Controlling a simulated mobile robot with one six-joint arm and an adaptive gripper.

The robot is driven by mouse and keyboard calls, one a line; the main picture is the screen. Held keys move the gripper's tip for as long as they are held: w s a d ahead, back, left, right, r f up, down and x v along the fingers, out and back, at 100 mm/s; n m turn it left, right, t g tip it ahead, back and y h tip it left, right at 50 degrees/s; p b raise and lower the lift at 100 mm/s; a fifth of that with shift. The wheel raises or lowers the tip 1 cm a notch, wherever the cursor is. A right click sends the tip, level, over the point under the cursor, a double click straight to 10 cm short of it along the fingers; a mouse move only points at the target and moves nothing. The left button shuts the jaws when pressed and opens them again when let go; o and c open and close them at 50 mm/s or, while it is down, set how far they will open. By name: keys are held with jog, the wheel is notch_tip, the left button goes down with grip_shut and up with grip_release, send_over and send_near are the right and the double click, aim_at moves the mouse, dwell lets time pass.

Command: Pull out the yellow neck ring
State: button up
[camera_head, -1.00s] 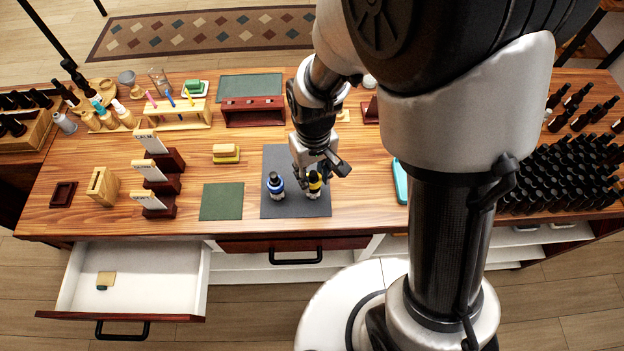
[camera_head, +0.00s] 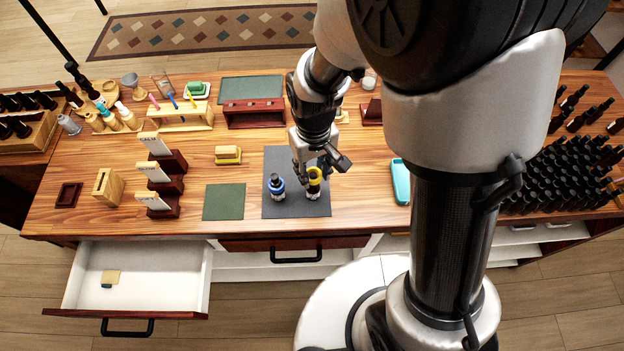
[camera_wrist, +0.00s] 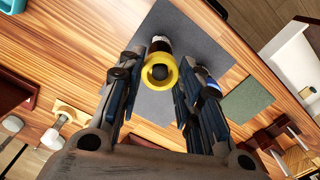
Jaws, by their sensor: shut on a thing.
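The yellow neck ring (camera_head: 315,174) is at my gripper's fingertips (camera_head: 314,166), at the top of the right bottle (camera_head: 313,191). In the wrist view the ring (camera_wrist: 147,76) is between the two fingers, which are shut on it. The dark cap shows through its opening. I cannot tell whether the ring still surrounds the cap or is just above it. The bottle (camera_wrist: 159,43) stands upright on the dark grey mat (camera_head: 290,162).
A bottle with a blue ring (camera_head: 277,187) stands close on the left, partly behind a finger in the wrist view. A green mat (camera_head: 223,202) lies further left. A teal tray (camera_head: 400,181) is to the right. An open drawer (camera_head: 150,280) juts out at the front left.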

jog(key=shift+r+p, duration=2.15)
jog(key=shift+r, duration=0.75)
